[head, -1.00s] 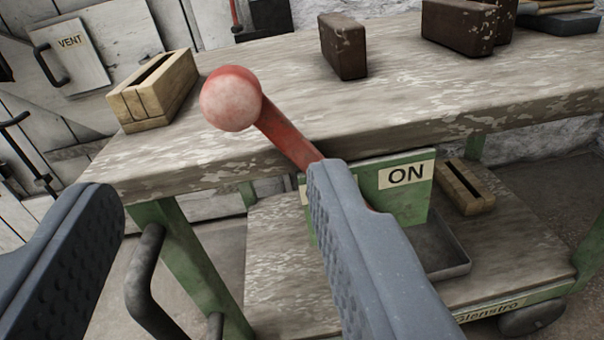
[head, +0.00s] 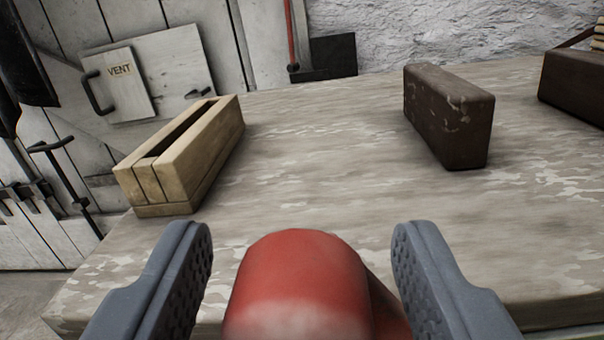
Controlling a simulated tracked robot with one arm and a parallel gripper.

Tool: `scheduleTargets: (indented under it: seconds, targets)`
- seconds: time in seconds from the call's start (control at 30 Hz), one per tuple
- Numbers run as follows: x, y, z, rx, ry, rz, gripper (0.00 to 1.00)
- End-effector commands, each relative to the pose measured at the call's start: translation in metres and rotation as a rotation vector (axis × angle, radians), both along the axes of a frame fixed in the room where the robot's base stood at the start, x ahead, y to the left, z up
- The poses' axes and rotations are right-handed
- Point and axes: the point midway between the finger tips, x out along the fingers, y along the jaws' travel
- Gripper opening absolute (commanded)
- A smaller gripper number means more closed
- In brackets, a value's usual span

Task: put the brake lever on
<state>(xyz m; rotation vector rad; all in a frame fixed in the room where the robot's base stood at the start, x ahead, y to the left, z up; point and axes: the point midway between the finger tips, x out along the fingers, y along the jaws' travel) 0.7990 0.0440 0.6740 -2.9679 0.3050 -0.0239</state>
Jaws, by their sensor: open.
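The brake lever's red ball knob (head: 300,285) is large at the bottom middle of the head view, with its faded front cut off by the lower edge. A bit of red shows behind it on the right, probably the lever's arm. My gripper (head: 302,255) is open, with one grey finger on each side of the knob. A gap shows between the knob and each finger, so neither appears to touch it. The green box with the ON label is out of view.
A worn wooden tabletop (head: 330,150) lies beyond the knob. A slotted wooden block (head: 182,155) stands at the left and a dark brown brick (head: 447,115) at the right. Another dark block (head: 575,85) is at the far right. The tabletop between them is clear.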

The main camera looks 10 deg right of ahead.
Motion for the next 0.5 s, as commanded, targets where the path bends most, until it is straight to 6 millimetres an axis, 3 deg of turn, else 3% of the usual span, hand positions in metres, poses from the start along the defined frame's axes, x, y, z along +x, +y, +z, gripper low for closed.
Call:
scheduleTargets:
  seconds: [0.2, 0.5]
  targets:
    - [0.016, -0.003, -0.001, -0.001, -0.001, 0.001, 0.52]
    - [0.021, -0.004, 0.0, -0.001, 0.001, 0.001, 0.52]
